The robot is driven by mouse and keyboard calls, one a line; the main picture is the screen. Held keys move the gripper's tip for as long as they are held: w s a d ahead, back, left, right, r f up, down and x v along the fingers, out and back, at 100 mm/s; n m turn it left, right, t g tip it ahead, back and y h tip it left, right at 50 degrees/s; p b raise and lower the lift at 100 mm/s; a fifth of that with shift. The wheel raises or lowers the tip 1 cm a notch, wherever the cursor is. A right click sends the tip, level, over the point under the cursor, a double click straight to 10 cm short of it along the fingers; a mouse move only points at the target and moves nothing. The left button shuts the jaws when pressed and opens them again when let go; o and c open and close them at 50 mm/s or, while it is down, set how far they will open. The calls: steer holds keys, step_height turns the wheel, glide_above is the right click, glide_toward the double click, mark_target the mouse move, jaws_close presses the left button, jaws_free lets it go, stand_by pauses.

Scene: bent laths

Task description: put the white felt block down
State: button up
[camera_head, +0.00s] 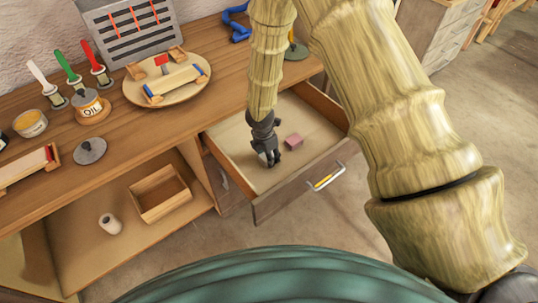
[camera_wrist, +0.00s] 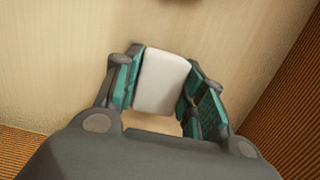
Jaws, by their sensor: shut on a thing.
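The white felt block (camera_wrist: 162,82) sits between the two green-padded fingers of my gripper (camera_wrist: 160,95) in the wrist view, and the fingers are shut on it. In the head view my gripper (camera_head: 269,158) points down inside the open drawer (camera_head: 232,155), over its pale floor. The block is mostly hidden there by the fingers. I cannot tell whether the block touches the drawer floor.
A pink block (camera_head: 293,142) lies in the drawer, just right of my gripper. The drawer front has a metal and yellow handle (camera_head: 326,177). The bench top (camera_head: 125,120) holds a round board (camera_head: 190,92), brushes and an oil pot (camera_head: 90,104). An open wooden box (camera_head: 160,193) stands below.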

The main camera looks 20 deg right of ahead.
steer(key=shift+s+f, duration=0.2)
steer(key=shift+f, duration=0.05)
steer(key=o, duration=1)
steer(key=shift+c, duration=0.2)
steer(key=shift+o, duration=1)
steer(key=shift+f, duration=0.2)
steer(key=shift+w, duration=0.1)
steer(key=shift+r, duration=0.2)
step_height(320, 180, up, 12)
steer(key=a+b, duration=0.1)
steer(key=b, duration=0.1)
steer(key=shift+f, duration=0.2)
